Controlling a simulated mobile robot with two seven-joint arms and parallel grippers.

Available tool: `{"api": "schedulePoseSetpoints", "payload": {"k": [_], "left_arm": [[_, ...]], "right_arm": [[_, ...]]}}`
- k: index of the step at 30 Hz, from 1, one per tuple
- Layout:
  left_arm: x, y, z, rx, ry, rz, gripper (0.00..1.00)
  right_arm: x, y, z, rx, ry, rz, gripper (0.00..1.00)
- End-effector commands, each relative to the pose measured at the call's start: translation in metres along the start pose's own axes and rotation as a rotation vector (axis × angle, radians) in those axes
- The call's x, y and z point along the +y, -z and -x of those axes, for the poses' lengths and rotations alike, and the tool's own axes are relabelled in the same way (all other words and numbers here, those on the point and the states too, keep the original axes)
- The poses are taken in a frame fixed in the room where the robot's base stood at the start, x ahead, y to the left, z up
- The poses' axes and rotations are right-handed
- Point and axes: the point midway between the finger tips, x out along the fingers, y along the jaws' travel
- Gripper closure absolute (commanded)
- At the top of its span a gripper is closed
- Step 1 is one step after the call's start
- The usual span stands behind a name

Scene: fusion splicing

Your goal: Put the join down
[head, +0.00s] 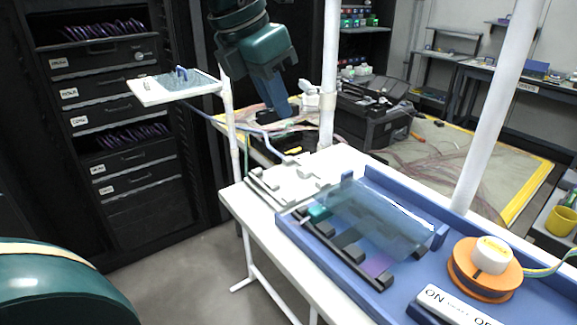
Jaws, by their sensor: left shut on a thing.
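My left gripper (283,108) hangs at the top centre with its dark fingers pointing down, above the far end of the white bench. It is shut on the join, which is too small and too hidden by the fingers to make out. A thin blue fibre (225,125) runs from the left past the fingertips and down to a pale grey holder (285,182) on the bench. My right gripper is not in view.
A blue tray (288,233) holds a row of dark blocks under a translucent blue lid (370,222). An orange spool (484,283) and an ON/OFF switch panel (452,303) are at right. White posts (492,110) rise around the bench. A small white shelf (150,92) stands at left.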

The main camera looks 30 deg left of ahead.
Motion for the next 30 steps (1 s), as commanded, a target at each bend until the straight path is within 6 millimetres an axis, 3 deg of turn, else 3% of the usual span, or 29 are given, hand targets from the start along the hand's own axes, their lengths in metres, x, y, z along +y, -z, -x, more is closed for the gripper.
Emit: {"api": "schedulePoseSetpoints", "payload": {"k": [6, 19, 30], "left_arm": [[-0.002, 0.017, -0.038, 0.004, 0.002, 0.001, 0.97], [-0.001, 0.035, -0.082, 0.005, 0.001, 0.0, 0.97], [-0.001, 0.038, -0.091, 0.0, 0.001, 0.001, 0.97]], "right_arm": [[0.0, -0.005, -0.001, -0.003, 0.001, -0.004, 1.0], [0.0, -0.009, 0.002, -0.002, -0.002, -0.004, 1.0], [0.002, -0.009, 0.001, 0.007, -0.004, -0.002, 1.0]]}}
